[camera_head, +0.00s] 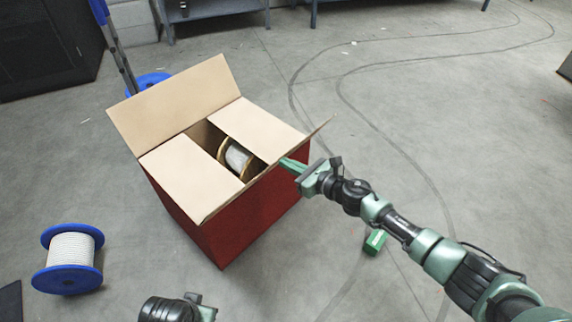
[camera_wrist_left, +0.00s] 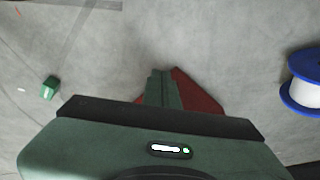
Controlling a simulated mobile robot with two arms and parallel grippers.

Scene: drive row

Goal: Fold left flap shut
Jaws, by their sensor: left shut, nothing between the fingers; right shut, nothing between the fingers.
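A red box (camera_head: 250,222) with tan inner flaps stands on the floor in the head view. Its left flap (camera_head: 185,172) lies folded inward, about level over the opening. The right flap (camera_head: 258,125) also lies inward. The far flap (camera_head: 175,100) stands raised. The near flap (camera_head: 322,128) shows almost edge-on. My right gripper (camera_head: 284,162) is shut and empty at the near flap, close to the right flap's corner; contact is unclear. My left gripper (camera_wrist_left: 163,74) is shut and empty in the left wrist view, with part of the red box (camera_wrist_left: 200,95) behind it.
A wire spool (camera_head: 238,158) sits inside the box, seen through the gap. A blue-ended spool (camera_head: 70,255) stands at left. A green block (camera_head: 375,241) lies right of the box. A dark cabinet (camera_head: 45,45) and shelving (camera_head: 215,10) stand behind. Floor at right is mostly clear.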

